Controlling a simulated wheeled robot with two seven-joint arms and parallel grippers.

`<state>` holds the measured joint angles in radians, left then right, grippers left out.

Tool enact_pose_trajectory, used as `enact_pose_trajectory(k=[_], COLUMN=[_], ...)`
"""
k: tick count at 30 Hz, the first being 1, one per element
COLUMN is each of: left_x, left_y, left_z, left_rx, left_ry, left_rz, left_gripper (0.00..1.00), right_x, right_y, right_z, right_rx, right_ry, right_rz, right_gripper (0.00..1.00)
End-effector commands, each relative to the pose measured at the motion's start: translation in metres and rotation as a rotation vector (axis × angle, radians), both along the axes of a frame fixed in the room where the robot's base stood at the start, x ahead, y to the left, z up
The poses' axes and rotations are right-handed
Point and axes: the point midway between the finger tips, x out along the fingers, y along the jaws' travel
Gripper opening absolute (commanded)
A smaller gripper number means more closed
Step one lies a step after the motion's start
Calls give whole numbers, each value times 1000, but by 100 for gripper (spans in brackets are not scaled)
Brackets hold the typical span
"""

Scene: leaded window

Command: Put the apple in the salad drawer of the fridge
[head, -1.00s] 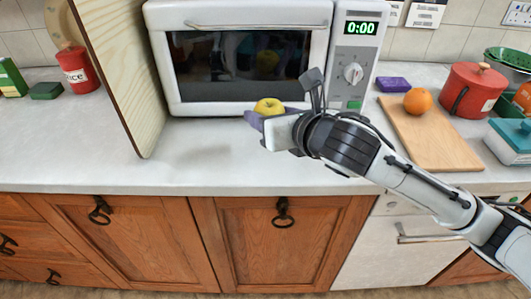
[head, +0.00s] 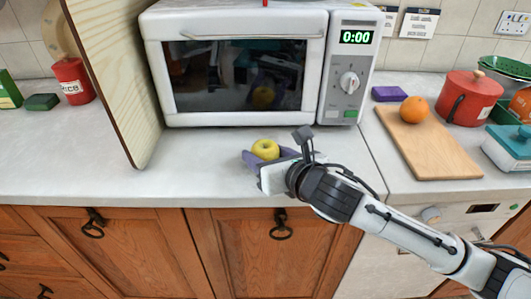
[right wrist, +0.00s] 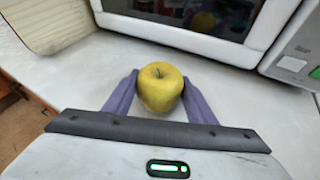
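The yellow-green apple (head: 265,149) is between the purple fingers of my right gripper (head: 268,158), over the pale worktop in front of the microwave. In the right wrist view the apple (right wrist: 160,87) stands upright, with a finger of the gripper (right wrist: 160,92) close against each side. The gripper looks shut on it. I cannot tell whether the apple's underside touches the worktop. My left gripper is not in view. The fridge and its salad drawer are not in view.
A white microwave (head: 335,100) stands behind the apple. A wooden panel (head: 115,80) rises to its left. On the right are a chopping board (head: 440,150) with an orange (head: 414,109) and a red pot (head: 468,98). The worktop (head: 200,170) left of the gripper is clear.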

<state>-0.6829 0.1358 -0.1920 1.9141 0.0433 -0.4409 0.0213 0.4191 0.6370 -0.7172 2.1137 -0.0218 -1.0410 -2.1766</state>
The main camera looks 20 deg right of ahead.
Motion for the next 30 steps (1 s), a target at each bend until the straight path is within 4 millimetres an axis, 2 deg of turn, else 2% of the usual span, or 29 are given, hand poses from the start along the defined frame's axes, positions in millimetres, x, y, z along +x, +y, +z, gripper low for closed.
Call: enact_pose_trajectory(k=[1,3,12,14,26,30], left_x=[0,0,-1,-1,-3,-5], left_y=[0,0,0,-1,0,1], left_z=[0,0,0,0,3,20], left_rx=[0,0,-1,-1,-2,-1], left_ry=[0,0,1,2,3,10], left_rz=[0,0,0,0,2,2], left_gripper=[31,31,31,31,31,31], right_x=[0,0,0,-6,-83,-99], right_y=[0,0,0,-1,-15,-19], right_z=[0,0,4,6,38,48], right_rx=[0,0,1,-1,-2,-2], right_ry=[1,1,0,0,1,5], right_rz=[0,0,1,1,1,-2], right_gripper=[60,68,68,68,68,68])
